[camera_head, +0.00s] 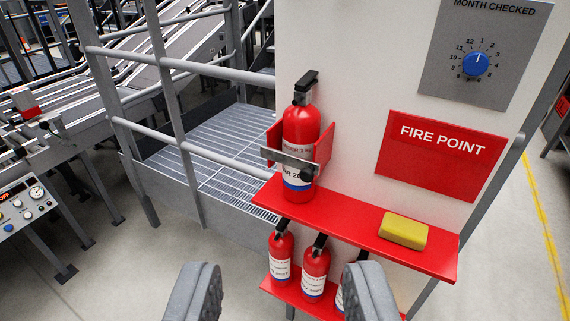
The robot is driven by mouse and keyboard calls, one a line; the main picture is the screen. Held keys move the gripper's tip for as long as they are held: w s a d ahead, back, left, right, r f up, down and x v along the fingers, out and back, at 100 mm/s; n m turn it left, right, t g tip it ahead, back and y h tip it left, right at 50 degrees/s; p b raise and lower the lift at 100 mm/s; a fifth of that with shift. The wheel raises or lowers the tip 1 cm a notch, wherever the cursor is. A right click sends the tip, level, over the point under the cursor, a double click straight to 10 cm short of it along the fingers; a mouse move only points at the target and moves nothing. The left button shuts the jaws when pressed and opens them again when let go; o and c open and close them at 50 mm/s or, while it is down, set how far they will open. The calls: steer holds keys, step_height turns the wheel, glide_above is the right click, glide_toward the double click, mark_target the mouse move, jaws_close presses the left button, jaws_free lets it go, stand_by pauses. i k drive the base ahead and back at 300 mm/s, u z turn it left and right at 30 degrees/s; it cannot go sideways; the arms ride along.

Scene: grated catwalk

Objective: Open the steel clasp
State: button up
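The steel clasp (288,158) is a flat grey bar across the front of a red fire extinguisher (300,127). The extinguisher stands upright in a red bracket (325,146) on the red shelf, against the white panel. The clasp lies across the extinguisher's label and looks closed; its fastening is too small to make out. My gripper (279,290) shows at the bottom edge, with two grey fingers spread wide apart. Nothing is between the fingertips. The gripper is nearer the camera than the shelf, and the clasp is above and beyond it in the picture.
The red shelf (345,228) juts out and carries a yellow block (403,231) at right. Several extinguishers (315,266) stand on a lower shelf, partly hidden by my right finger. A grey railing (190,151) and grated walkway lie left. A blue dial (475,63) is upper right.

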mark_target(309, 169)
steer(key=z, duration=0.05)
steer(key=k, duration=1.05)
steer(key=u, duration=0.45)
steer(key=i, duration=1.6)
steer(key=z, duration=0.75)
